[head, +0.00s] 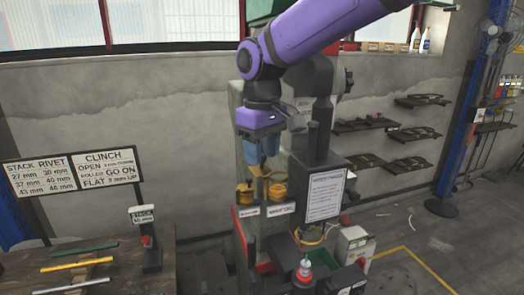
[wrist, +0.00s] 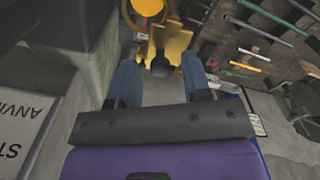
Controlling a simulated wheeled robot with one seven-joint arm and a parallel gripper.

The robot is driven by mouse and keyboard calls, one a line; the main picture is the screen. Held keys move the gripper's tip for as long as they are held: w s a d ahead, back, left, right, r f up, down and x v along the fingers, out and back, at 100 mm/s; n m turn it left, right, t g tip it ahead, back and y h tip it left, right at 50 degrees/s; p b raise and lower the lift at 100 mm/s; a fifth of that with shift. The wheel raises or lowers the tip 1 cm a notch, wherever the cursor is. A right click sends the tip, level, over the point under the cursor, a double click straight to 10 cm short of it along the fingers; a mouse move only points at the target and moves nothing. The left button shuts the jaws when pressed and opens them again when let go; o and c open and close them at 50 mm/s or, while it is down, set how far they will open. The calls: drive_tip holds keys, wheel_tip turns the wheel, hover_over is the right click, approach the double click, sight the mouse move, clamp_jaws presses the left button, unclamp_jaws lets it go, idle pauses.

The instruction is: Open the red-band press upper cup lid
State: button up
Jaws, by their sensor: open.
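The press (head: 312,140) stands in the middle of the head view, grey-green and dark, with red trim low on its front. Two yellow cup-like parts sit on its front, a left one (head: 244,193) and a right one (head: 278,189). I cannot tell which is the upper cup or whether its lid is open. My gripper (head: 262,158) hangs just above them, blue fingers pointing down. In the wrist view my gripper (wrist: 160,66) is open and empty, with a yellow part (wrist: 168,42) beyond and between the fingertips. Contact is not visible.
A white notice board (head: 325,196) stands right of the yellow parts, close to my gripper. A wooden bench (head: 110,272) with coloured rods and a small sign stand is at left. Wall shelves (head: 410,135) are at right. The floor at right is mostly clear.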

sight(263, 154)
wheel_tip(263, 154, up, 11)
drive_tip(key=shift+f, duration=0.15)
idle(0.4)
drive_tip(key=s+d+m+t, duration=0.1)
drive_tip(key=s+d+m, duration=0.1)
drive_tip(key=s+d, duration=0.5)
drive_tip(key=s+d+m+t, duration=0.2)
drive_tip(key=d, duration=0.8)
drive_tip(key=s+d+f+m+t, duration=0.1)
drive_tip(key=s+d+f+m, duration=0.1)
drive_tip(key=s+d+f, duration=0.2)
drive_tip(key=s+d+f+m+t, duration=0.1)
drive_tip(key=s+d+f+m, duration=0.1)
drive_tip(key=s+d, duration=0.5)
drive_tip(key=shift+s+d+f+m, duration=0.2)
drive_tip(key=shift+s+f+m, duration=0.1)
drive_tip(key=shift+s+f, duration=0.55)
drive_tip(key=shift+a, duration=0.1)
